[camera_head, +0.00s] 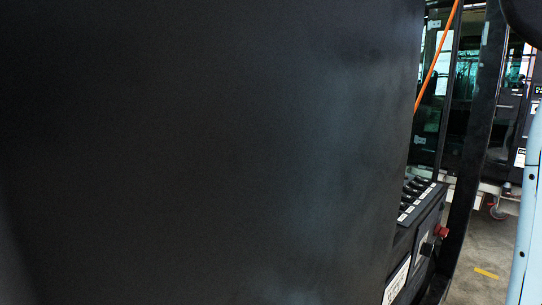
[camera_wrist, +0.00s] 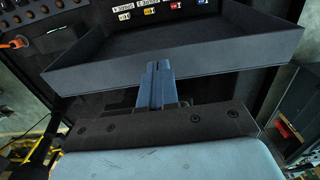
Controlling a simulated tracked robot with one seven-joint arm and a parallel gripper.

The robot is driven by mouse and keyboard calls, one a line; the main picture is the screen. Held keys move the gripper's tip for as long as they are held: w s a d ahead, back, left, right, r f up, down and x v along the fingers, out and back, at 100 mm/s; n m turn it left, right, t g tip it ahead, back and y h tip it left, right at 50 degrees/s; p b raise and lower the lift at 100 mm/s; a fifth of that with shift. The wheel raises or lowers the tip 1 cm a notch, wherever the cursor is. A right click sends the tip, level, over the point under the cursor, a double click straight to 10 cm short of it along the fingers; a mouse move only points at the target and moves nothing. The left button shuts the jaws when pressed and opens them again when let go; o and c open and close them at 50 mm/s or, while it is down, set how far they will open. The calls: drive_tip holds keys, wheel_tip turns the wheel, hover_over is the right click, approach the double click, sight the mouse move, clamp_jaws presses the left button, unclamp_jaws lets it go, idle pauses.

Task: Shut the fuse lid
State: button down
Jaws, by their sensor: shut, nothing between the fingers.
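A dark, shallow, tray-like panel with a raised rim, which looks like the fuse lid (camera_wrist: 225,45), spans the upper half of the wrist view. It appears open, with its hollow side showing. My gripper (camera_wrist: 158,68) is at the middle of the wrist view, its blue-grey fingers shut and empty. The fingertips overlap the panel's near wall in the picture; I cannot tell whether they touch it. Behind the panel is a row of white, yellow and red labels (camera_wrist: 150,10). In the head view a large dark surface hides most of the scene, and neither lid nor gripper can be made out.
In the head view a console with a labelled strip (camera_head: 416,202) and a red knob (camera_head: 441,231) stands at the right, beside a dark post (camera_head: 474,130). An orange cable (camera_head: 436,58) hangs above. The wrist view shows round knobs (camera_wrist: 45,12) at upper left.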

drive_tip(key=shift+f, duration=1)
